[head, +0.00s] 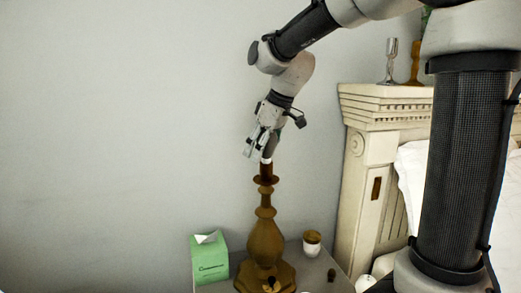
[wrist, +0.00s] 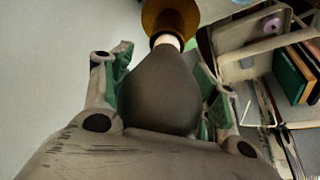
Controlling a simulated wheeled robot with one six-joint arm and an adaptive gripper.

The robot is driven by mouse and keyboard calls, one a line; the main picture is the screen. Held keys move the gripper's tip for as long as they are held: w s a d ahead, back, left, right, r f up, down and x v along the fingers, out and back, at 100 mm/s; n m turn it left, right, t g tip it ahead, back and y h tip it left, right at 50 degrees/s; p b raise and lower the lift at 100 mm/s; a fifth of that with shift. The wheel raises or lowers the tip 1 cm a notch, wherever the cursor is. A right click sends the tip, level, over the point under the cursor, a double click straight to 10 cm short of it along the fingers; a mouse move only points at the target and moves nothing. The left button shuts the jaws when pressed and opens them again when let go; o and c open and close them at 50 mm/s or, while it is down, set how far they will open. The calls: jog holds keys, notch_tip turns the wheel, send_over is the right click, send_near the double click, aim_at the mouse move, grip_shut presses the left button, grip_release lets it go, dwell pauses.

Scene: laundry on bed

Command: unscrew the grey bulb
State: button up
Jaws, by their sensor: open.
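The grey bulb (wrist: 162,92) fills the middle of the wrist view, with its narrow white neck toward the amber lamp (wrist: 170,14). In the head view the lamp (head: 265,240) stands upright on a bedside table, and the bulb (head: 269,150) shows small at its top, partly hidden by my gripper. My gripper (head: 258,148) reaches down from above at a tilt. In the wrist view my gripper (wrist: 165,75) has its fingers apart, one on each side of the bulb. Whether the fingers touch the glass is unclear.
A green tissue box (head: 210,260) stands left of the lamp and a white-and-gold cup (head: 312,243) right of it. The cream headboard (head: 372,150) rises at right, with candlesticks (head: 391,62) on top. The wall side at left is clear. Books (wrist: 291,75) show in the wrist view.

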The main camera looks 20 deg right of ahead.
jog(key=m, duration=0.2)
jog(key=m+t+h, duration=0.1)
jog(key=m, duration=0.1)
jog(key=m+h, duration=0.1)
jog(key=m, duration=0.1)
jog(key=shift+w+d, duration=0.3)
jog(key=shift+d, duration=0.05)
jog(key=shift+c, duration=0.2)
jog(key=c, duration=0.9)
jog(key=shift+s+a+n+y, duration=0.15)
jog(key=shift+n+y, duration=0.1)
jog(key=shift+n, duration=0.5)
jog(key=shift+w+a+n+y, duration=0.1)
jog(key=shift+n+y, duration=0.15)
jog(key=shift+n, duration=0.5)
jog(key=shift+s+a+n+g+y, duration=0.15)
jog(key=shift+n+g+y, duration=0.15)
jog(key=shift+n, duration=0.55)
jog(key=shift+s+a+n+g+y, duration=0.1)
jog(key=shift+n+g+y, duration=0.15)
jog(key=shift+n, duration=0.6)
